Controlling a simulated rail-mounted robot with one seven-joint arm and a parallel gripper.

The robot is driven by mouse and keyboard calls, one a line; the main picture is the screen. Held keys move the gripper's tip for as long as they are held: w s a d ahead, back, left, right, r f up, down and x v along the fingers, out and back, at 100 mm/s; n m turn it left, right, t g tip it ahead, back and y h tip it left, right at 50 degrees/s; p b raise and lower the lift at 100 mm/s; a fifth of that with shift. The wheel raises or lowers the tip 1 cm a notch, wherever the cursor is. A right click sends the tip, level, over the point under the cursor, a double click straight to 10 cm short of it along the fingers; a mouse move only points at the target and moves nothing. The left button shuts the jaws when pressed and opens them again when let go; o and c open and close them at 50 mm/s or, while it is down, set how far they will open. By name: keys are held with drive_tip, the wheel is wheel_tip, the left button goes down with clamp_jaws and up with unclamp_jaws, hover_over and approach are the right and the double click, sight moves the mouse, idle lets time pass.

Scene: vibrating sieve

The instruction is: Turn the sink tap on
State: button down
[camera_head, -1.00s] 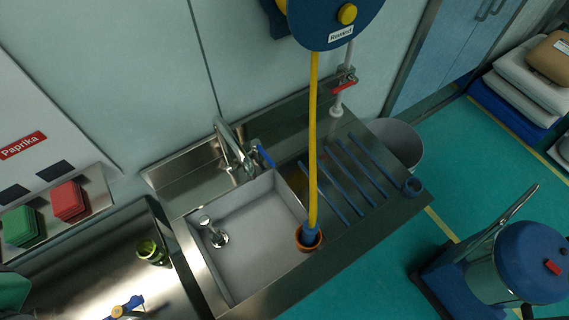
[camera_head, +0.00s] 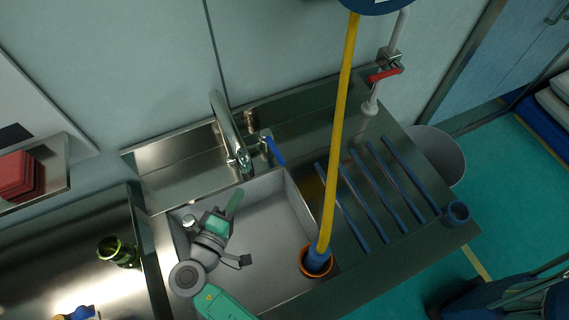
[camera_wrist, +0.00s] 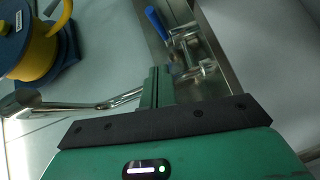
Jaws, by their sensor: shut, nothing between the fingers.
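The sink tap (camera_head: 229,135) is a curved metal spout standing at the back edge of the sink basin (camera_head: 266,208). Its blue lever (camera_head: 273,149) is to the right of the spout, and the lever also shows in the wrist view (camera_wrist: 157,22). My gripper (camera_head: 236,194) hangs over the basin, in front of the tap and apart from the lever in the head view. In the wrist view its green fingers (camera_wrist: 155,80) are together, empty, and point toward the tap fittings below the lever. I cannot tell the exact gap. No water shows.
A yellow hose (camera_head: 339,135) drops into an orange-rimmed hole (camera_head: 318,261) right of the basin. A red-handled valve (camera_head: 384,75) is on the wall. Blue drainer bars (camera_head: 370,195) lie to the right. A green cup-like object (camera_head: 117,251) sits on the left counter.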

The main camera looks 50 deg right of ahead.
idle(0.3)
approach(273, 147)
drive_tip(key=w, duration=0.2)
drive_tip(key=d, duration=0.1)
drive_tip(key=s+d, duration=0.1)
drive_tip(key=d+f, duration=0.1)
drive_tip(key=d, duration=0.1)
drive_tip(key=shift+s+d, duration=0.1)
drive_tip(key=shift+s, duration=0.3)
